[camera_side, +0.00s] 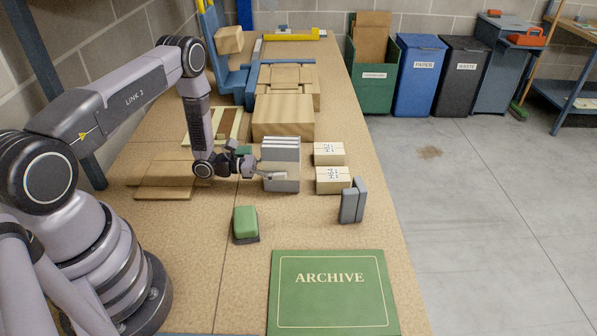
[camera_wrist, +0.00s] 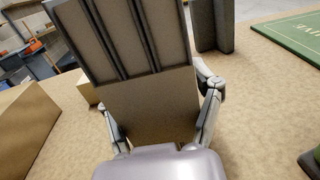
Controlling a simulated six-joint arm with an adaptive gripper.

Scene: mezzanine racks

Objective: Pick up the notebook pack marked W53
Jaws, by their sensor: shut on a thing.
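A grey block (camera_side: 281,178) with three upright slabs at its top, looking like a notebook pack, stands on the bench. My gripper (camera_side: 268,172) is shut on it from the left, low on its sides; one finger shows along its near side. In the wrist view the pack (camera_wrist: 150,110) fills the middle, with a brown lower face and three dark-edged panels above. The fingers of my gripper (camera_wrist: 165,118) lie on either side of it. No W53 mark is readable on it. I cannot tell whether it is clear of the bench.
Dark grey upright blocks (camera_side: 353,201) stand nearer. A wooden box (camera_side: 284,117) is behind. A green block (camera_side: 245,223) and a green ARCHIVE mat (camera_side: 333,302) are in front.

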